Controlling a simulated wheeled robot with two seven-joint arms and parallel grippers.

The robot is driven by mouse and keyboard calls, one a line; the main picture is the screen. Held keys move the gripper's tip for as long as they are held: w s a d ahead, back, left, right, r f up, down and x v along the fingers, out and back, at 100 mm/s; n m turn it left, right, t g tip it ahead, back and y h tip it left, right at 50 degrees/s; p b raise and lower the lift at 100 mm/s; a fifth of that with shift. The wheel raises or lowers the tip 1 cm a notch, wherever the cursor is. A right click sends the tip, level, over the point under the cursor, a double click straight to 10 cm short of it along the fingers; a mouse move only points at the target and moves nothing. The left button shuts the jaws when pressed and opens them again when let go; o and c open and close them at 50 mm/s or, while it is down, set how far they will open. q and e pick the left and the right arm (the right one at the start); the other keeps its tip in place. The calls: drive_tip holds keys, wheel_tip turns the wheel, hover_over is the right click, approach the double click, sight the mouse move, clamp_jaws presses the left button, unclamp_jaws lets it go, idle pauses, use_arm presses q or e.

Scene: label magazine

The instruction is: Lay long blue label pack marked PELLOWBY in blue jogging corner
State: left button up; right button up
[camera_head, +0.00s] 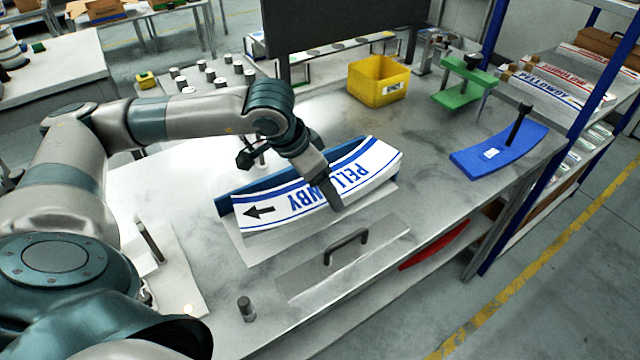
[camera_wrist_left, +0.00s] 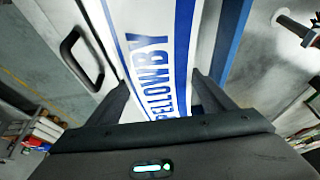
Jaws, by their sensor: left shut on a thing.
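The long curved white label pack marked PELLOWBY (camera_head: 375,168), with blue lettering, a blue stripe and a black arrow, lies across the middle of the bench. In the left wrist view the pack (camera_wrist_left: 150,45) runs between the fingers. My left gripper (camera_head: 330,187) is shut on it near its middle, one finger on its front face. A curved dark blue wall (camera_head: 225,206) stands close behind the pack, apparently the blue jogging corner; the pack hides most of it. I cannot tell whether the pack rests on the pale plate (camera_head: 255,250) beneath. My right gripper is not in view.
A grey plate with a handle (camera_head: 345,243) lies in front of the pack. A yellow bin (camera_head: 378,82), a green clamp fixture (camera_head: 465,88) and a blue curved block with a black post (camera_head: 500,150) stand behind and right. A rack (camera_head: 570,80) holds other label packs.

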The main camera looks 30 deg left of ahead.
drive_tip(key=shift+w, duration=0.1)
use_arm(q)
drive_tip(key=o, duration=1.6)
drive_tip(key=shift+c, duration=0.2)
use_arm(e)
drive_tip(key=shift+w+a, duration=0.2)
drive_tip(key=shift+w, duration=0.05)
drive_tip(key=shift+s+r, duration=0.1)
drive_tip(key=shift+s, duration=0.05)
use_arm(q)
drive_tip(key=shift+r+p, duration=0.2)
drive_tip(key=shift+p, duration=0.15)
drive_tip(key=shift+r+p, duration=0.55)
drive_tip(key=shift+p, duration=0.2)
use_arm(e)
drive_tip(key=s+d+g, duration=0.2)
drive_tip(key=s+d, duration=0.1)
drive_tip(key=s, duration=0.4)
use_arm(q)
drive_tip(key=b+v, duration=0.2)
drive_tip(key=v, duration=0.9)
drive_tip(key=shift+s+r+b, duration=0.2)
drive_tip(key=shift+r+b, duration=0.1)
drive_tip(key=shift+b, duration=0.05)
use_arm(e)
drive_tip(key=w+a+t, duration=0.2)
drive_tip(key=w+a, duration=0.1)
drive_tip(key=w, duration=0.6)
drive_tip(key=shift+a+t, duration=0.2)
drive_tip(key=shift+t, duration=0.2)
